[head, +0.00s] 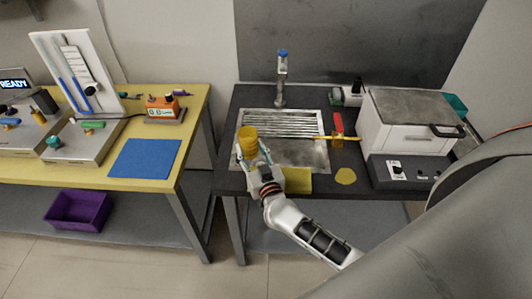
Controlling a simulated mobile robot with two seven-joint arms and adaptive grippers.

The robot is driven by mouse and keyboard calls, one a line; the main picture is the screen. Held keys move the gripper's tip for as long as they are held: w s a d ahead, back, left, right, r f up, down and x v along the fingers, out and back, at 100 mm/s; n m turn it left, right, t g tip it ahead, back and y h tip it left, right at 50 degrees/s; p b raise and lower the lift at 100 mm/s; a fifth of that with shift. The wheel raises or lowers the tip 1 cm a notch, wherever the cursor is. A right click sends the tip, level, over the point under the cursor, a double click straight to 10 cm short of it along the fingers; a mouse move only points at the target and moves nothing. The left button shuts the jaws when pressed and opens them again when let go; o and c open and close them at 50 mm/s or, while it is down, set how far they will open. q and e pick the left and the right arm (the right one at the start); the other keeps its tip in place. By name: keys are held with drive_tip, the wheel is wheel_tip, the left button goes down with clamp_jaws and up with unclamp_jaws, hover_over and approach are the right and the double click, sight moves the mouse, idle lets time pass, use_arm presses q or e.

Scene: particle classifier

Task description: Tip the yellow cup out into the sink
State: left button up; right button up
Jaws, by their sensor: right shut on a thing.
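The yellow cup (247,138) is held in my right gripper (253,155), which is shut on it. The cup looks roughly upright, and its inside is too small to make out. It shows in front of the left part of the metal sink (309,157), close to the sink's front left corner. How high it is above the sink cannot be told. The sink has a ridged drainer at the back and a tap (281,80) with a blue top behind it. My left gripper is not in view.
A yellow sponge-like block (297,181) and a flat yellow disc (345,176) lie at the counter's front edge. A brush-like tool (337,139) and a red item (338,123) are right of the sink. A white box machine (410,120) stands farther right.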

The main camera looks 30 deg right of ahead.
drive_tip(key=shift+w+a+f+y, duration=0.15)
drive_tip(key=shift+a+f+y, duration=0.2)
drive_tip(key=shift+a, duration=0.3)
drive_tip(key=shift+d, duration=0.15)
